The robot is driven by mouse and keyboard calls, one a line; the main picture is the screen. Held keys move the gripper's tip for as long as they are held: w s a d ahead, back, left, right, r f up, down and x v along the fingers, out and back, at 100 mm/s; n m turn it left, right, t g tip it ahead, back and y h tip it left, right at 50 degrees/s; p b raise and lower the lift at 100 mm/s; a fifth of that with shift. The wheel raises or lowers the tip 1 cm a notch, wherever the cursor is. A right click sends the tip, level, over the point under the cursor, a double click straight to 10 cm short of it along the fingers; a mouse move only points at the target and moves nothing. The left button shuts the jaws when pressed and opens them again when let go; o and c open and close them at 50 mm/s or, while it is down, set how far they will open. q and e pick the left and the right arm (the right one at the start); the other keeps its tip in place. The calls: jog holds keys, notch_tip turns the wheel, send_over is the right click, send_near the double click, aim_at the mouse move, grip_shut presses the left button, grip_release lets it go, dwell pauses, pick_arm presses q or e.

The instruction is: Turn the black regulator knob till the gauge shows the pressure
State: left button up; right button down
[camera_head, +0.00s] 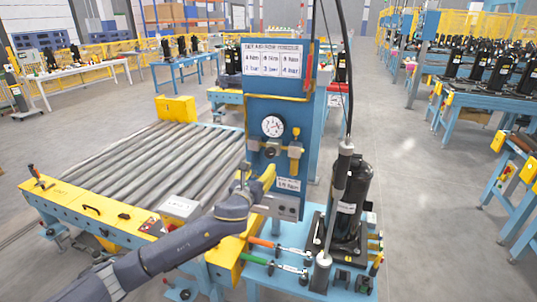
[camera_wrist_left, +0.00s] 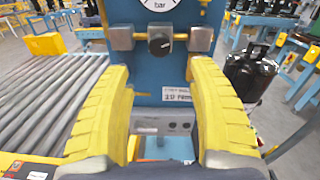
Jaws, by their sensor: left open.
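The black regulator knob (camera_wrist_left: 159,45) faces my left wrist camera, on a blue panel, with a grey block on either side. In the head view, the knob (camera_head: 270,152) is small, below the round white gauge (camera_head: 272,126). Only the lower edge of the gauge (camera_wrist_left: 158,4), marked "bar", shows in the wrist view; its needle reading is too small to tell. My left gripper (camera_wrist_left: 159,68) is open and empty. Its yellow fingers stand wide apart, below and to either side of the knob, apart from it. In the head view, this gripper (camera_head: 264,175) is just below the knob.
A sign (camera_head: 271,60) with several pressure entries hangs above the gauge. A black compressor (camera_head: 350,200) stands right of the panel. A roller conveyor (camera_head: 150,165) lies to the left. Tools with orange and green handles lie on the blue bench (camera_head: 252,273) below.

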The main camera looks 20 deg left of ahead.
aim_at(269, 154)
pick_arm(q)
jog(key=w, duration=1.2)
jog(key=shift+w, duration=0.2)
jog(key=shift+o, duration=0.2)
grip_shut()
